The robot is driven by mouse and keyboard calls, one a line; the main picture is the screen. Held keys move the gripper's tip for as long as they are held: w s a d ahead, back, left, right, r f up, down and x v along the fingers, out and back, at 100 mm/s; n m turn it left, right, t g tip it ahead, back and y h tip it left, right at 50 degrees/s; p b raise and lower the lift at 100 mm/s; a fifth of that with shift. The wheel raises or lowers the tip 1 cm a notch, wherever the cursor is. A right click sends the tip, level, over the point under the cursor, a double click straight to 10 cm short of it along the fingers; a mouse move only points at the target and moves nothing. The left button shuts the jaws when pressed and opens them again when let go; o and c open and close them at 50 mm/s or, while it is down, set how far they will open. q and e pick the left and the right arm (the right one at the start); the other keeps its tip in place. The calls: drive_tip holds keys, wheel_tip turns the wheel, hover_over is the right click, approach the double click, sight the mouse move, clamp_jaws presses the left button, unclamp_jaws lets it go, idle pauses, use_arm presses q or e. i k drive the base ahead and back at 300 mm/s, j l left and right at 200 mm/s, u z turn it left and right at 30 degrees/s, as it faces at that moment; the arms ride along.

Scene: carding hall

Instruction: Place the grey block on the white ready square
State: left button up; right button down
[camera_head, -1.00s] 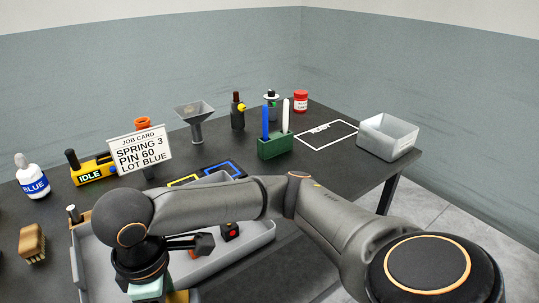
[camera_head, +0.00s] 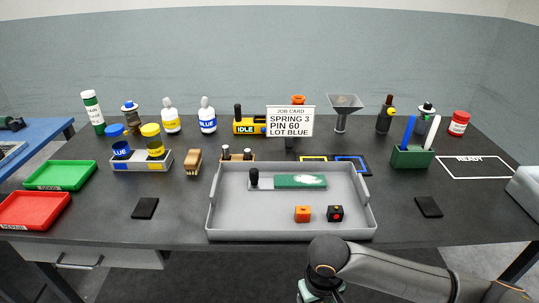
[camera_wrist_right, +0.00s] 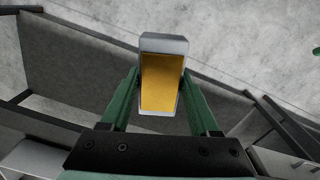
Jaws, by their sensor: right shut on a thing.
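The grey block (camera_wrist_right: 165,43) has a yellow face in the right wrist view. My right gripper (camera_wrist_right: 160,76) is shut on it, with a green finger on each side. The floor shows behind the block. In the head view my right arm comes in at the bottom right, in front of the table, and its gripper is mostly cut off by the lower edge. The white ready square (camera_head: 467,158) is an outline marked READY at the table's right, with nothing inside it. My left gripper is not in view.
A green holder (camera_head: 411,158) with two pens stands left of the ready square. A pale bin (camera_head: 526,190) stands to its right.

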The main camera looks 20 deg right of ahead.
sight(484, 161)
drive_tip(key=l+u, duration=0.15)
drive_tip(key=l, duration=0.35)
drive_tip(key=k+l+u, duration=0.15)
drive_tip(key=l, duration=0.3)
drive_tip(key=l+u, duration=0.15)
drive_tip(key=l, duration=0.35)
drive_tip(key=k+l+u, duration=0.45)
drive_tip(key=k+l, duration=0.3)
drive_tip(key=l, duration=0.5)
drive_tip(key=k+l+u, duration=0.5)
drive_tip(key=k+l, duration=0.45)
drive_tip(key=k+l+u, duration=0.25)
drive_tip(key=k+l, duration=0.2)
drive_tip(key=l, duration=0.15)
drive_tip(key=k+l+u, duration=0.3)
drive_tip(key=k+l, duration=0.2)
